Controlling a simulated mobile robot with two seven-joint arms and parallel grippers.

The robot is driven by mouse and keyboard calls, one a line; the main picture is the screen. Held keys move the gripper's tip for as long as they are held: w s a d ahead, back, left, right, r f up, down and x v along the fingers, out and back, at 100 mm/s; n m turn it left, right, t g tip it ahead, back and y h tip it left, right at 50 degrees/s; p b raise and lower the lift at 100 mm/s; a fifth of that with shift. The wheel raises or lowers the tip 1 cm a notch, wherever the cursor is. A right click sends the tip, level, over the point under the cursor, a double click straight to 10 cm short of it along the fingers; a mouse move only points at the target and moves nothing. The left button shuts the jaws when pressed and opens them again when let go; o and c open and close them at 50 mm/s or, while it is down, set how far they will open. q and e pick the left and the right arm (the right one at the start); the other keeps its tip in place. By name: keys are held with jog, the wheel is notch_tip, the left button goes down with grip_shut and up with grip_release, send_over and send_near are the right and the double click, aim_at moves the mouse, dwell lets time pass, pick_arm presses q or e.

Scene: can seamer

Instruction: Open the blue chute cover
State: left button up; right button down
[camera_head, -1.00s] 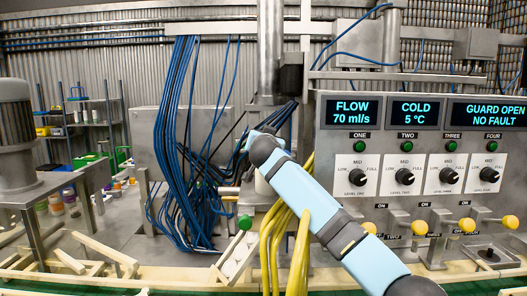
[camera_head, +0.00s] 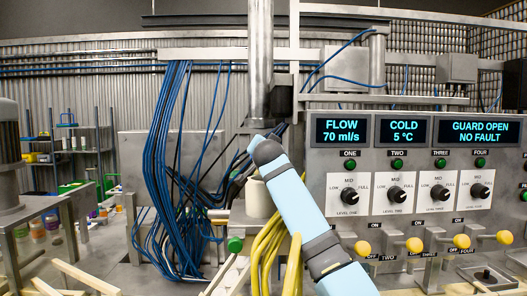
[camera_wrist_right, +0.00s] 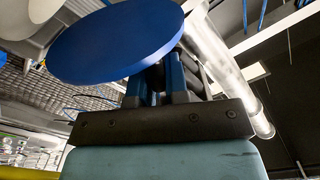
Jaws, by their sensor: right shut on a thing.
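The blue chute cover (camera_wrist_right: 115,42) is a flat round blue disc, large at the upper left of the right wrist view. My right gripper (camera_wrist_right: 168,78) rises to the disc's lower right edge, and its fingers are shut on the cover. The exact place of contact is hidden in dark shadow. In the head view my light blue right arm reaches up from the lower right, but its gripper and the cover cannot be made out. My left gripper is not in view.
In the head view a control panel (camera_head: 410,222) with displays, dials and yellow-knobbed levers stands at the right. Blue cables (camera_head: 168,170) hang left of my arm, and yellow hoses (camera_head: 268,245) run beside it. A pale cylinder (camera_head: 258,198) stands behind the arm.

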jog(key=shift+d+r, duration=0.15)
jog(key=c, duration=1.2)
grip_release()
jog(key=shift+d, duration=0.1)
jog(key=shift+o, duration=0.4)
jog(key=shift+d, duration=0.1)
jog(key=shift+s+a, duration=0.2)
jog(key=shift+s, duration=0.15)
jog(key=s+b, duration=0.4)
jog(key=s, duration=0.9)
jog(key=shift+d, duration=0.2)
